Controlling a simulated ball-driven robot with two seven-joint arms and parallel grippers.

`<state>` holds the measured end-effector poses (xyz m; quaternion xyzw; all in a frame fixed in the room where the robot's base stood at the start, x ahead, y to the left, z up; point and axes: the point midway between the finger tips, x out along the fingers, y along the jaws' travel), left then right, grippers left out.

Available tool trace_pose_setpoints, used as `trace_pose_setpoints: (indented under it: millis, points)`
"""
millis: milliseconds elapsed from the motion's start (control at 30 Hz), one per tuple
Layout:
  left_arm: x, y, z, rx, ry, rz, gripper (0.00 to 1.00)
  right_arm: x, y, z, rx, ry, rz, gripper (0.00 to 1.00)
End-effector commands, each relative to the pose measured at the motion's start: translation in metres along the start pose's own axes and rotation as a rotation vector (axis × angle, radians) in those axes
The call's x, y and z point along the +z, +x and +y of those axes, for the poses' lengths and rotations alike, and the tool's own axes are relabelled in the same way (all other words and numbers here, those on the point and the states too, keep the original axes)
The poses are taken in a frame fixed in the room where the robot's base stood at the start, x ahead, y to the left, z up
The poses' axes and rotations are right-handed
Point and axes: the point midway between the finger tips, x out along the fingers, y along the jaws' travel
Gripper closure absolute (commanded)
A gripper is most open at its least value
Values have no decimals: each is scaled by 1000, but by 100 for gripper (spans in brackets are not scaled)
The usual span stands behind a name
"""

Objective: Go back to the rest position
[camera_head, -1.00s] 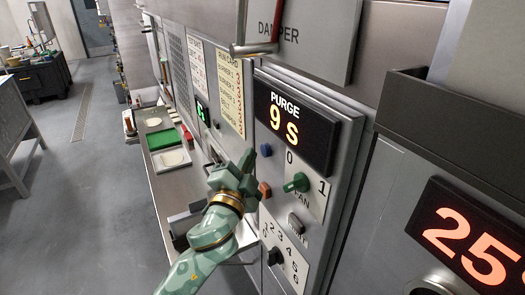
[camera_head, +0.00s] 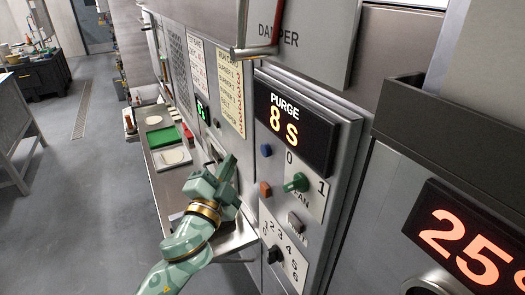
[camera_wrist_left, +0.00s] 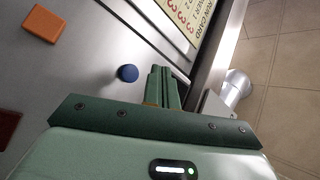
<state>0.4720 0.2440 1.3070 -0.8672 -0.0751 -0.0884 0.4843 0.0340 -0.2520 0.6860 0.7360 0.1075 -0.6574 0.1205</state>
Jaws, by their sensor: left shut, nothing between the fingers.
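My left gripper (camera_head: 226,170) is shut and empty in the head view, in front of the control panel and to the left of its buttons, touching none of them that I can see. In the left wrist view its closed fingers (camera_wrist_left: 161,88) show beside the blue button (camera_wrist_left: 128,73). The orange button (camera_wrist_left: 44,24) is at that view's upper left. In the head view the blue button (camera_head: 266,150) and the orange button (camera_head: 265,189) are uncovered. The purge display (camera_head: 291,124) reads 8 S. My right gripper is not in view.
A green fan knob (camera_head: 296,183) and a black numbered dial (camera_head: 275,256) sit on the panel. A damper handle (camera_head: 254,50) juts out above. A shelf with a green tray (camera_head: 163,138) runs along the left. The floor (camera_head: 95,200) left of the shelf is clear.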

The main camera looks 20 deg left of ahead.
Motion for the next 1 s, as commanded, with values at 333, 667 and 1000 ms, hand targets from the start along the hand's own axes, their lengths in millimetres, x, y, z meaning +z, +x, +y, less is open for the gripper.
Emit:
trace_pose_setpoints:
  millis: [333,667,1000]
  points:
    - [0,0,0,0,-1,1,100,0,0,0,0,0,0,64]
    - [79,-8,127,269,-148,-137,100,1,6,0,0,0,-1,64]
    - [229,-145,336,645,-343,-525,100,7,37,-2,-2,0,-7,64]
